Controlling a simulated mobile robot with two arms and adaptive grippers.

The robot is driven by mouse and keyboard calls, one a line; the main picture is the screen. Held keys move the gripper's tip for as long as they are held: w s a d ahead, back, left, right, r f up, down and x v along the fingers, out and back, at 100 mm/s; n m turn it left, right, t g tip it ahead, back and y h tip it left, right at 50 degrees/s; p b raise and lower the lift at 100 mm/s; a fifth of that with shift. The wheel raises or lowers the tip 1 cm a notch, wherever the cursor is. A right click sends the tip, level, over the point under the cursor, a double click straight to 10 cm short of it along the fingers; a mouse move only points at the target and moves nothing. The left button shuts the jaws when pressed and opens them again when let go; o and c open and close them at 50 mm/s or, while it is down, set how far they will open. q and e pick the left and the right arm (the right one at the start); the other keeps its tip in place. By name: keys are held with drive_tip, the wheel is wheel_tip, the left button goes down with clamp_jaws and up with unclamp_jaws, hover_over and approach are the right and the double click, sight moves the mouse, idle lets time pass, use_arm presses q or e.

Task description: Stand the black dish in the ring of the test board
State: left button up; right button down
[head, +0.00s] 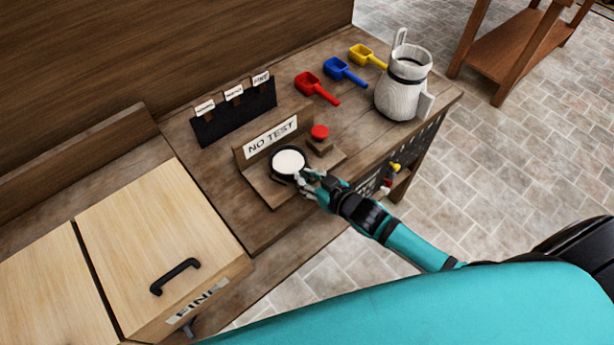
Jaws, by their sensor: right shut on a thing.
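The black dish (289,162) has a white inside or content and is at the test board (268,191), in front of its "NO TEST" sign (271,135). My right gripper (303,179) is shut on the dish's near right rim. The dish looks about level. The ring of the board is hidden under the dish, and I cannot tell whether the dish touches it. A red button (320,132) sits on the board to the right of the dish. My left gripper is not in view.
Red (316,88), blue (344,71) and yellow (368,56) scoops lie at the back of the bench. A pale jug (404,84) stands at the right end. A black rack with labels (234,110) is behind the board. A wooden lidded bin (160,240) is at left.

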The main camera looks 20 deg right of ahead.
drive_tip(key=c, duration=1.2)
unclamp_jaws()
